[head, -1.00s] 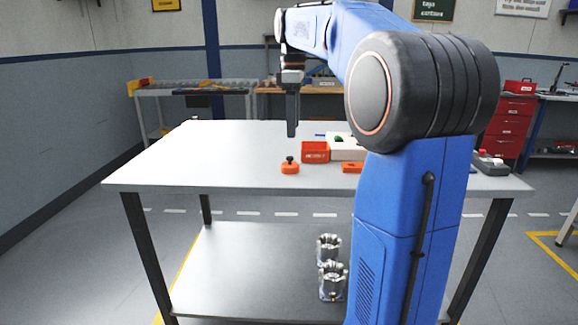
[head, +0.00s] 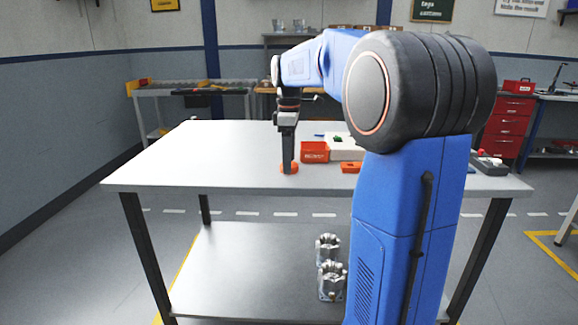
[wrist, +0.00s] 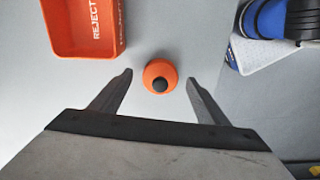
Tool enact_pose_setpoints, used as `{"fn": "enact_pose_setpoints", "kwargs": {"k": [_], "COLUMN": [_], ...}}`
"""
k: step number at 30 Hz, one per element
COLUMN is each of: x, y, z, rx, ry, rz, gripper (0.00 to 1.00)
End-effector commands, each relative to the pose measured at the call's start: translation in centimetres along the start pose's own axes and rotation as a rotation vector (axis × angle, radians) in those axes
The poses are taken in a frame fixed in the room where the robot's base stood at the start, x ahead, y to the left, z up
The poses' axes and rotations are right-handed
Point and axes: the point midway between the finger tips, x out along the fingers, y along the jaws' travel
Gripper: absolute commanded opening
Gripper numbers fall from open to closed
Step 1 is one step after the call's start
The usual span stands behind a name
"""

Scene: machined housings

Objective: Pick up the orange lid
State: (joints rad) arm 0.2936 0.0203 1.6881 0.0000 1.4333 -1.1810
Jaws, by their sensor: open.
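The orange lid (wrist: 153,68) is a round orange piece with a black knob on top. It lies on the white table top. In the wrist view it sits between and slightly beyond the tips of my gripper (wrist: 160,77), which is open with a finger on each side and a visible gap to each. In the head view my gripper (head: 289,170) is lowered right at the lid (head: 283,169) and hides much of it, including the knob.
An orange-red bin marked REJECT (wrist: 88,25) stands just left of the lid in the wrist view; the head view shows it (head: 315,152) too. A white box (head: 345,147), another orange piece (head: 351,167) and a grey tray (head: 488,167) lie further right. The table's left side is clear.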

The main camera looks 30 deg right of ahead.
Motion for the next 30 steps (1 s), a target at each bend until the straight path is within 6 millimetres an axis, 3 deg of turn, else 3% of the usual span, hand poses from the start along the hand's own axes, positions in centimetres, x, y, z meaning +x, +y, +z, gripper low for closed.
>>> {"fn": "enact_pose_setpoints", "kwargs": {"k": [8,12,14,23,30], "x": [0.2,0.2,0.2,0.1,-2.9], "y": [0.0,0.0,0.0,0.0,0.1], "z": [0.0,0.0,0.0,0.0,0.0], "rx": [0.000,0.000,0.000,0.000,0.000], "ry": [0.000,0.000,0.000,0.000,0.001], "rz": [0.000,0.000,0.000,0.001,0.003], "gripper": [0.69,0.35,0.25,0.24,0.24]}}
